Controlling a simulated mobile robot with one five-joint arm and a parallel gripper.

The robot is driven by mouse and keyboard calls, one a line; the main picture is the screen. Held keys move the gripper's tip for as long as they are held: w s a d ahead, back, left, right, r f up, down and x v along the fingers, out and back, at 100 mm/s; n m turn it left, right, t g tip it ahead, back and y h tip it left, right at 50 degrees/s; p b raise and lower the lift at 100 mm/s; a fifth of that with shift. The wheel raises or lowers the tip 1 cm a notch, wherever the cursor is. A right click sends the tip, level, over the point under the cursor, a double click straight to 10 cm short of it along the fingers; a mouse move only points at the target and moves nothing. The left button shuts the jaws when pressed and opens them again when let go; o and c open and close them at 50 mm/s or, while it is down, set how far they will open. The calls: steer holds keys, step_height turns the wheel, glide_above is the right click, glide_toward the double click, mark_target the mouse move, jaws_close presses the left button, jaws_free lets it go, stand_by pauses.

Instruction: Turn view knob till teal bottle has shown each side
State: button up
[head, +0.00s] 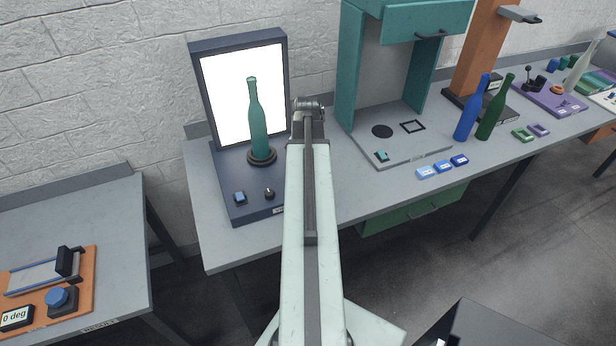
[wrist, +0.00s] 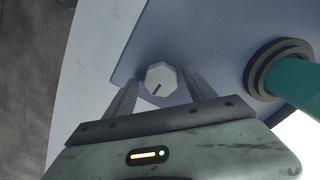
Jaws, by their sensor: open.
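The teal bottle (head: 258,125) stands upright on a dark round spindle (head: 262,157), in front of a bright white lit panel (head: 222,85). In the wrist view part of the bottle (wrist: 296,78) shows at the right edge, on the ringed spindle (wrist: 256,66). The view knob (head: 269,193) sits on the dark blue base, in front of the spindle. In the wrist view it is a pale faceted knob (wrist: 161,78) with a dark pointer line. My gripper (wrist: 160,80) is open, its fingers either side of the knob in the picture; contact does not show. Its fingers cannot be made out in the head view.
A blue button (head: 239,197) is left of the knob. A teal-framed station (head: 352,70) stands to the right, then a blue bottle (head: 466,112) and a green bottle (head: 490,115). A separate table (head: 110,200) at left holds an orange board (head: 85,285).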

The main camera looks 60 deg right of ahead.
steer(key=c, duration=1.2)
steer(key=shift+d, duration=0.35)
steer(key=shift+c, duration=0.8)
steer(key=shift+a, duration=0.25)
steer(key=shift+a+n, duration=0.1)
steer(key=shift+n, duration=3)
